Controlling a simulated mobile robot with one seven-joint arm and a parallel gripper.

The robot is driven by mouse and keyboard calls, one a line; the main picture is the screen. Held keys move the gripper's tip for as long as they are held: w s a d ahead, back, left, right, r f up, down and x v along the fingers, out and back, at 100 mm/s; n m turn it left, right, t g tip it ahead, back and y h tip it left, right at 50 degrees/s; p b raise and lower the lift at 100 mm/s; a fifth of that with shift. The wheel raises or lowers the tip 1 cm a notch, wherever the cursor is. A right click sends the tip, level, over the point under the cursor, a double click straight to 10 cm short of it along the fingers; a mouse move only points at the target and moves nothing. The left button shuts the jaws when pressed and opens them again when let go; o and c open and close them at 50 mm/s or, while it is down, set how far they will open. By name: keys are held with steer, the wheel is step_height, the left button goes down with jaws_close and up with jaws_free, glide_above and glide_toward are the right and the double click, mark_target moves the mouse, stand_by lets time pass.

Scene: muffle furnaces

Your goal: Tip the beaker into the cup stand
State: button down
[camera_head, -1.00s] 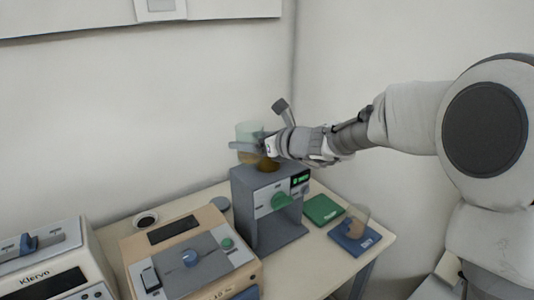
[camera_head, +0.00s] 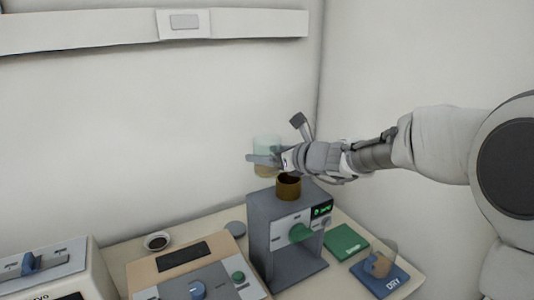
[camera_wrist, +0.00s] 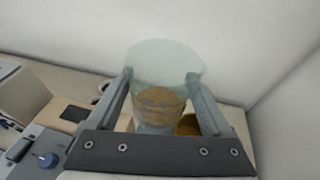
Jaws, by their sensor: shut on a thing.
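A clear glass beaker (camera_head: 267,144) with brown contents in its lower part is held in my gripper (camera_head: 262,159). In the wrist view the beaker (camera_wrist: 165,62) stands between the two fingers, which press on its sides, and the brown contents (camera_wrist: 160,98) show through the glass. The beaker looks about upright. The brown cup (camera_head: 289,187) sits on top of the grey stand (camera_head: 264,206), below and slightly right of the beaker. In the wrist view the cup (camera_wrist: 189,124) is partly hidden behind the beaker and gripper.
A beige device (camera_head: 147,273) with a blue knob stands left of the grey stand. A green pad (camera_head: 346,240) and a blue pad marked DRY (camera_head: 390,283), bearing a clear vessel with brown contents (camera_head: 381,262), lie to the right. A small dish (camera_head: 157,241) is at the back left.

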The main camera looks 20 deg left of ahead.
steer(key=shift+f+b, duration=0.8)
steer(key=shift+f, duration=0.4)
steer(key=shift+r+p, duration=0.3)
steer(key=shift+p, duration=0.25)
steer(key=shift+s+a+r+m+p, duration=0.1)
steer(key=shift+s+r+m+p, duration=0.05)
steer(key=shift+m+p, duration=0.3)
steer(key=shift+s+a+r+m+g+y+p, duration=0.15)
steer(key=shift+m+g+y+p, duration=0.1)
steer(key=shift+m+y+p, duration=0.35)
steer(key=shift+s+a+r+m+g+y+p, duration=0.15)
steer(key=shift+m+g+y+p, duration=0.15)
steer(key=shift+m, duration=0.45)
steer(key=shift+f+m+y+p, duration=0.15)
steer(key=shift+m+y+p, duration=0.5)
steer(key=shift+m, duration=0.55)
stand_by(1.2)
steer(key=shift+d+f+m+y+p, duration=0.15)
steer(key=shift+m+y+p, duration=0.2)
steer(key=shift+m+p, duration=0.55)
stand_by(1.1)
